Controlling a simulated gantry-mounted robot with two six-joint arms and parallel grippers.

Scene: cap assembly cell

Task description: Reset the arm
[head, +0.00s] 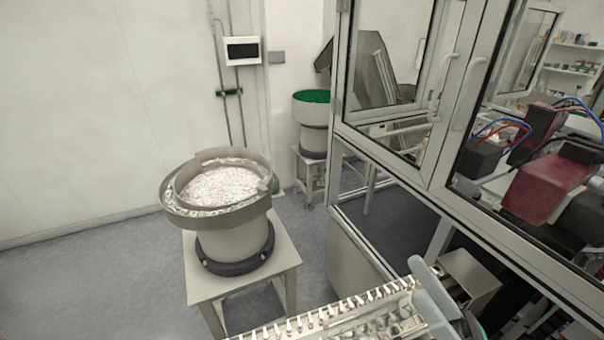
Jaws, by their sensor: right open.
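My right gripper (419,279) shows at the bottom right of the head view, as two grey-blue fingers spread apart. It is open, and I see nothing held between the fingers. It is over the right end of a rail (345,312) with a row of small upright metal pins or teeth. The wrist behind it is mostly cut off by the frame's lower edge. My left gripper is not in view.
A bowl feeder (238,240) full of small pale parts stands on a table (205,287) at centre left. A glass-doored machine frame (440,180) fills the right side. Grey floor (90,285) at left is clear.

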